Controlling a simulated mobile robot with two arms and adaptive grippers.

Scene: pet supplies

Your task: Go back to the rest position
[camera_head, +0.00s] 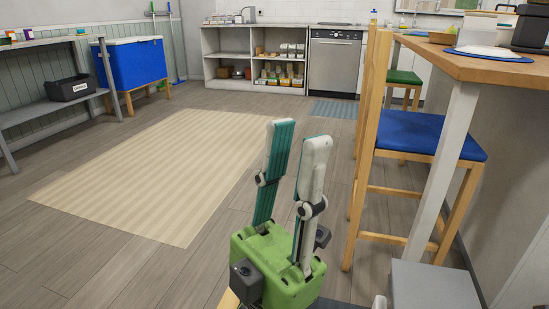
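My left gripper (298,141) stands in the lower middle of the head view, its green body low and its two pale fingers with teal inner pads pointing up. The fingers are apart with nothing between them, and floor shows through the gap. It is over the wooden floor, between the striped rug and the blue-seated stool, touching neither. My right gripper is not in view.
A blue-seated stool (428,134) and a wooden counter (475,68) stand close on the right. A striped beige rug (150,165) lies on the left. A blue cooler (135,62), open shelves (229,68) and a dishwasher (333,65) are farther back. The middle floor is clear.

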